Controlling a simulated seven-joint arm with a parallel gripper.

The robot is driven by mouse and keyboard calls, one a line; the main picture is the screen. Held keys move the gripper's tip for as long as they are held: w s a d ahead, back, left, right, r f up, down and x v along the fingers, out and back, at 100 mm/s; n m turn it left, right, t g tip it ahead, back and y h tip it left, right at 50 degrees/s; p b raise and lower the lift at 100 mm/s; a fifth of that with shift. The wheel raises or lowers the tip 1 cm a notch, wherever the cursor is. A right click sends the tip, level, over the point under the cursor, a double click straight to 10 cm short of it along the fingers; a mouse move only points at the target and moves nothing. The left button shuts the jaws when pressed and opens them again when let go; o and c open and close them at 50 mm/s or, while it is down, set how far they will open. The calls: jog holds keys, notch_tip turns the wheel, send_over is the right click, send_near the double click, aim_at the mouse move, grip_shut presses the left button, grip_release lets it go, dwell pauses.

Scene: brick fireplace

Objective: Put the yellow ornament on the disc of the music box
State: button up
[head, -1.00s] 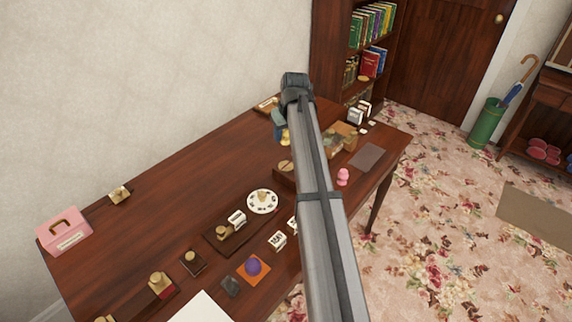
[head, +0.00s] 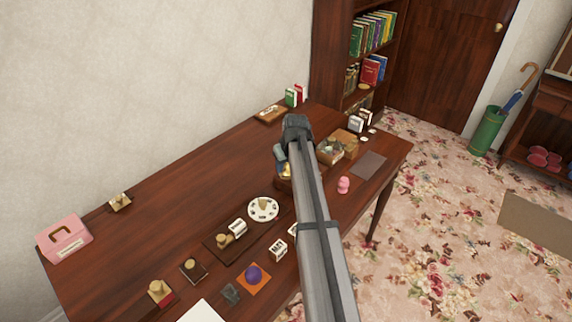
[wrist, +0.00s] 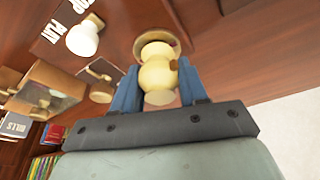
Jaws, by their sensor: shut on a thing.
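My gripper (wrist: 157,92) is shut on the yellow ornament (wrist: 157,73), a pale, rounded piece held between its blue fingers. In the head view my gripper (head: 281,160) is low over the dark wooden music box, and a bit of yellow shows under it. Most of the music box (head: 283,185) is hidden behind my arm. In the wrist view a round, brown-rimmed disc (wrist: 148,37) lies just beyond the ornament's far end. I cannot tell whether the ornament touches it.
An open wooden box of small things (head: 350,148) stands right of my gripper. A pink figure (head: 344,185) and a white plate (head: 263,209) are nearby. The table's left middle is clear.

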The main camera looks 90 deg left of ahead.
jog(key=o, duration=1.1)
jog(key=shift+f, duration=0.1)
jog(key=shift+c, duration=0.2)
jog(key=v, duration=1.2)
